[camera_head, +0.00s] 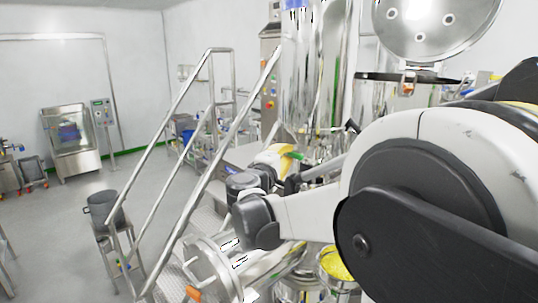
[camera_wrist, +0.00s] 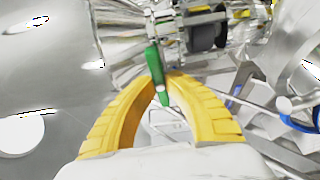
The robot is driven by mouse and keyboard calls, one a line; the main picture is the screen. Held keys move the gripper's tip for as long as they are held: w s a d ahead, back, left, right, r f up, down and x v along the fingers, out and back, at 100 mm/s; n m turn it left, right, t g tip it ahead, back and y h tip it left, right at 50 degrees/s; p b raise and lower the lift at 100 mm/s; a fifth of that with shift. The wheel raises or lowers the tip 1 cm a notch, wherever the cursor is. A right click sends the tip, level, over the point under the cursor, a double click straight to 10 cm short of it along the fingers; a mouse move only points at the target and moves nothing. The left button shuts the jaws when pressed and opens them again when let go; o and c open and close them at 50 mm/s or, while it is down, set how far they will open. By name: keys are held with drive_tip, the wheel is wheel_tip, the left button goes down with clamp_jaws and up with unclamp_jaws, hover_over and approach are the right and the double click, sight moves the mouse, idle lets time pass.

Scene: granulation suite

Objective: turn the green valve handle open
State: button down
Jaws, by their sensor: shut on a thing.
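The green valve handle (camera_wrist: 153,60) stands upright in the middle of the wrist view, in front of shiny metal pipework. My gripper (camera_wrist: 164,83) has its two yellow fingers closed together around the handle's lower part. A short green end shows below the fingertips. In the head view the green handle (camera_head: 293,155) is a small strip at the tips of my gripper (camera_head: 284,154). The valve body is hard to make out there behind my arm.
Metal stair rails (camera_head: 190,140) rise to the left of my arm. A tall steel vessel (camera_head: 312,75) stands behind the handle. A dark round fitting (camera_wrist: 204,37) sits right of the handle. A yellow-filled container (camera_head: 335,265) is below my arm. Open floor lies far left.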

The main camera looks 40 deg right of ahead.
drive_tip(key=n+g+y, duration=0.1)
drive_tip(key=n, duration=0.3)
drive_tip(key=shift+r, duration=0.15)
drive_tip(key=n+g+y, duration=0.1)
drive_tip(key=n+g, duration=0.1)
drive_tip(key=n, duration=0.1)
drive_tip(key=shift+w+n, duration=0.15)
drive_tip(key=shift+n, duration=0.15)
drive_tip(key=n+g+b, duration=0.1)
drive_tip(key=n+g, duration=0.1)
drive_tip(key=n, duration=0.1)
drive_tip(key=shift+y, duration=0.3)
drive_tip(key=shift+w+n+g+b, duration=0.1)
drive_tip(key=shift+n+g+b, duration=0.55)
drive_tip(key=shift+n+g, duration=0.55)
drive_tip(key=shift+n, duration=0.3)
drive_tip(key=c, duration=1.4)
unclamp_jaws()
